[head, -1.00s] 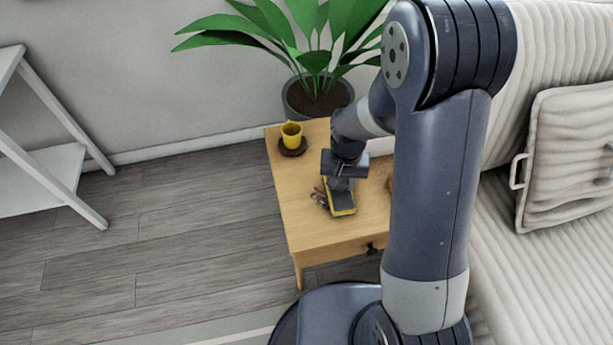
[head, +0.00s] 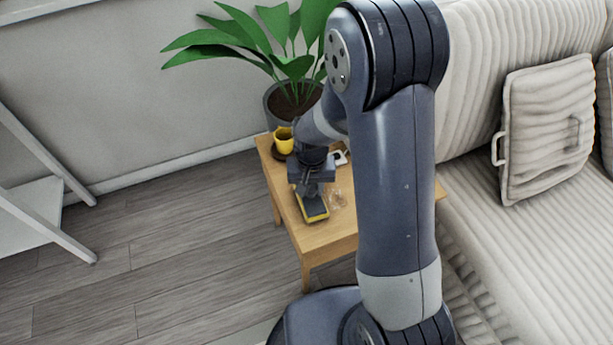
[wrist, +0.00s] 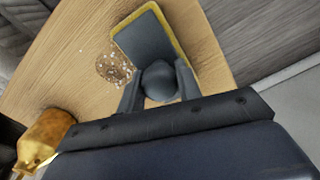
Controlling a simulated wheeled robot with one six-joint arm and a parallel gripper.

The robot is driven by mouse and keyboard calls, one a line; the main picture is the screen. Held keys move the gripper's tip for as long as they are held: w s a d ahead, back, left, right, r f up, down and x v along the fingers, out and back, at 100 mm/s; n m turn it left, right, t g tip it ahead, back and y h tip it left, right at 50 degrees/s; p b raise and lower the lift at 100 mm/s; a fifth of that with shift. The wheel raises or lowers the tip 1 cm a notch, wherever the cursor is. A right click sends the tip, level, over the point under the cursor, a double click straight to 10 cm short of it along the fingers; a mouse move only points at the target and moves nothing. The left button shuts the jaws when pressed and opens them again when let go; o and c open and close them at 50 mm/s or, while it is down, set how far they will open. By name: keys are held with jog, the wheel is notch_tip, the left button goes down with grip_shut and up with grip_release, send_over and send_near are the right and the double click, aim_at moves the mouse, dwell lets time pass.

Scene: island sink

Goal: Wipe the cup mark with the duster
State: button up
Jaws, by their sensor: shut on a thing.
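The duster (head: 313,208) is a dark grey pad with a yellow edge and a round knob. My gripper (head: 311,188) is shut on the knob; the wrist view shows a finger on each side of it (wrist: 158,85). The duster (wrist: 155,40) is at or just above the wooden side table, near its left edge in the head view. The cup mark (wrist: 115,68) is a brownish patch with pale specks, beside the pad and uncovered in the wrist view. It shows faintly to the right of the duster in the head view (head: 338,198).
A small white item (head: 341,157) lies near the back, partly hidden by my arm. A potted plant (head: 292,100) is behind the table (head: 325,236); a sofa (head: 480,195) is at the right.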

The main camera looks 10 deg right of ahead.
aim_at(313, 186)
jog(key=r, duration=0.2)
jog(key=r+p, duration=0.1)
jog(key=shift+d+r, duration=0.15)
jog(key=shift+d, duration=0.1)
jog(key=shift+a+r+p, duration=0.1)
jog(key=shift+r+p, duration=1.75)
jog(key=shift+r, duration=0.5)
jog(key=shift+f, duration=0.1)
